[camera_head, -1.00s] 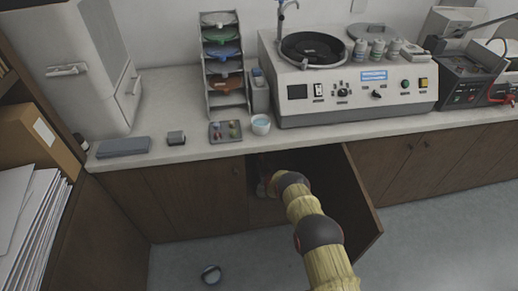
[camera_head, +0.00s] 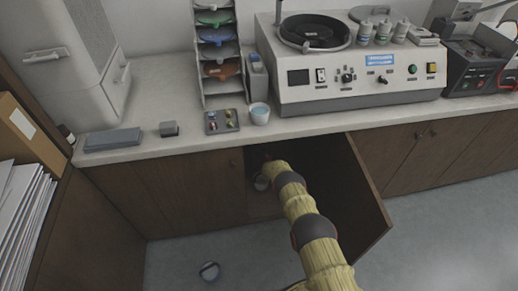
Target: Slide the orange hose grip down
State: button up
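I cannot make out the orange hose grip; no clearly orange grip shows inside the cabinet. The lower cabinet under the counter stands open, with its door (camera_head: 358,205) swung out to the right. My arm, straw-yellow with dark joints, reaches through the opening into the dark interior. My gripper is hidden at the far end of the arm, so its fingers and anything between them do not show.
The open door stands close right of my arm.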

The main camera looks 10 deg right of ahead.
jog(key=shift+c, duration=0.8)
jog(key=c, duration=0.8)
